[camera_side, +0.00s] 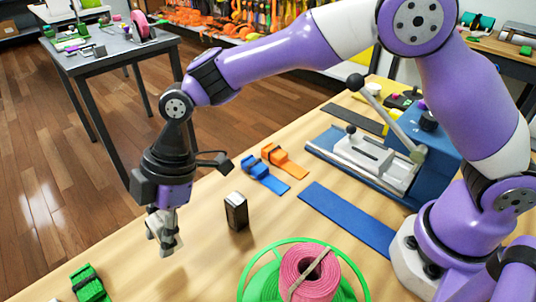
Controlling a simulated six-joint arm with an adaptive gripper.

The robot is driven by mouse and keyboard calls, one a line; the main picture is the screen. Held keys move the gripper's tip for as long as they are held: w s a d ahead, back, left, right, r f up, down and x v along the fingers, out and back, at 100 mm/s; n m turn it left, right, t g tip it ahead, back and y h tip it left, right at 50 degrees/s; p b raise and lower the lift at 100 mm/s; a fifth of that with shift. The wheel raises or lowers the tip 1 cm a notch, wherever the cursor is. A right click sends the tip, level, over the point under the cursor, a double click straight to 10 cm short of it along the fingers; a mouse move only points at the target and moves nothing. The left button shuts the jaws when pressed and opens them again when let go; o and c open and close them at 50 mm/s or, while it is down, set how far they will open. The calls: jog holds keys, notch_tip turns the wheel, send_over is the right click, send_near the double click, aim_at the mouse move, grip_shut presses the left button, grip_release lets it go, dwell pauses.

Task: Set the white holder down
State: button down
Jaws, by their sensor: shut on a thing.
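My gripper (166,243) points down over the left part of the wooden table. Its jaws are shut on a small pale piece, which I take to be the white holder (165,232). The fingers hide much of it, so its shape is unclear. It appears a little above the table top, though the exact gap cannot be told from this view. A dark upright block with a white top (236,211) stands to the right of my gripper, apart from it.
A green spool with pink strap (308,272) stands at the front. Blue (264,174) and orange (284,160) buckled straps and a blue flat strip (347,218) lie behind. A blue-based lever tool (380,165) is at right. A green strap (88,284) lies front left. Bare wood surrounds my gripper.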

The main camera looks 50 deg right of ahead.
jog(key=shift+w+f, duration=0.15)
jog(key=shift+f, duration=1.9)
jog(key=shift+f, duration=0.1)
jog(key=c, duration=0.6)
grip_release()
jog(key=d+r+m+t, duration=0.25)
jog(key=d+r, duration=0.75)
jog(key=r, duration=0.5)
jog(key=s+d+m+t+h, duration=0.1)
jog(key=s+d+m, duration=0.3)
jog(key=d+m, duration=0.1)
jog(key=s+d+m+t+h, duration=0.1)
jog(key=s+d+m, duration=0.3)
jog(key=d, duration=0.4)
jog(key=s+d+m+t+h, duration=0.1)
jog(key=s+d+m+h, duration=0.1)
jog(key=d+m, duration=0.4)
jog(key=shift+s+d+r+m+h, duration=0.15)
jog(key=shift+s+d, duration=0.1)
jog(key=shift+s, duration=0.2)
jog(key=shift+s+d+r+m+h, duration=0.1)
jog(key=shift+s+d+h, duration=0.1)
jog(key=shift+s, duration=0.25)
